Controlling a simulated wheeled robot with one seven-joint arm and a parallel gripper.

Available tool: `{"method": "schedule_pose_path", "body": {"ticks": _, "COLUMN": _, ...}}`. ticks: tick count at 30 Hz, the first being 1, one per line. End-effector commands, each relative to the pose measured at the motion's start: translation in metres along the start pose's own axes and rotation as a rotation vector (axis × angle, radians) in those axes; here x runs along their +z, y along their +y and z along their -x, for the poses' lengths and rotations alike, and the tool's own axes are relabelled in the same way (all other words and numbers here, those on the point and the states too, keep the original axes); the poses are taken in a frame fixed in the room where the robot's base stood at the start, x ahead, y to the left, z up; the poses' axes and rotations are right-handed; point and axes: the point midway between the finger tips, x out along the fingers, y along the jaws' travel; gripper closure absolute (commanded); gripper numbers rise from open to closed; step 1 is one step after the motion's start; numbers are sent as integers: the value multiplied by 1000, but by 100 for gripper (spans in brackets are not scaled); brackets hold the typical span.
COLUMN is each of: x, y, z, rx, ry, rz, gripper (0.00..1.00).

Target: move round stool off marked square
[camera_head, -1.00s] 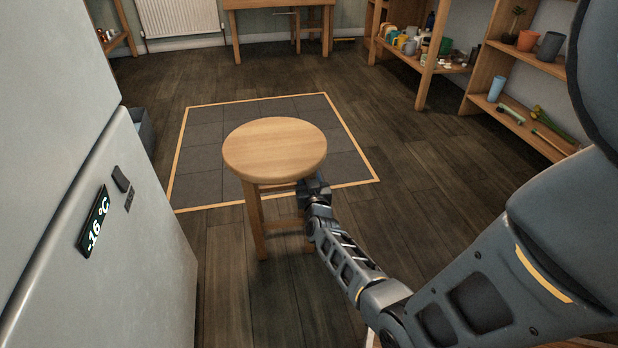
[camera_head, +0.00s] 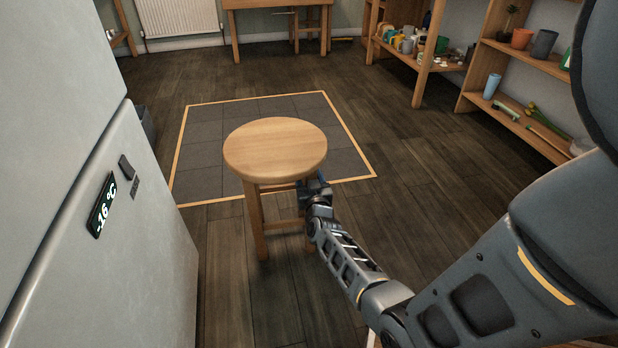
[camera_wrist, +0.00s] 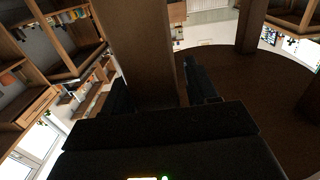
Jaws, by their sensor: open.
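The round wooden stool (camera_head: 275,148) stands upright in the head view. Its visible near legs are on the dark floorboards in front of the marked square, and its seat overlaps the square in the picture. The far legs' feet are hard to make out. The marked square (camera_head: 205,150) is grey tiles inside a thin orange border. My gripper (camera_head: 314,186) is at the stool's right side, just below the seat. In the wrist view a stool leg (camera_wrist: 140,45) passes between the open fingers (camera_wrist: 160,90); I cannot tell whether they touch it. The dark seat underside (camera_wrist: 235,100) shows beside it.
A fridge (camera_head: 60,150) stands close on the left. Shelves (camera_head: 530,60) with pots and cups line the right. A wooden table (camera_head: 280,4) and a radiator (camera_head: 180,15) are at the back. Bare floor (camera_head: 430,190) lies right of the square.

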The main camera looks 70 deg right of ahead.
Motion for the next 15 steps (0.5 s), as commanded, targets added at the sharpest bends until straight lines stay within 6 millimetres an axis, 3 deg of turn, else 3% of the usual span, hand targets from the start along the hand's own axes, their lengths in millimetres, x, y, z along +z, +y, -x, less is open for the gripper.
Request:
{"method": "schedule_pose_path", "body": {"ticks": 4, "x": -1, "y": 0, "z": -1, "rx": 1, "ry": 2, "rz": 0, "gripper": 29}}
{"method": "schedule_pose_path", "body": {"ticks": 11, "x": -1, "y": 1, "z": 0, "rx": 2, "ry": 2, "rz": -1, "gripper": 29}}
{"method": "schedule_pose_path", "body": {"ticks": 15, "x": -2, "y": 0, "z": 12, "rx": 0, "ry": 0, "rz": 0, "gripper": 29}}
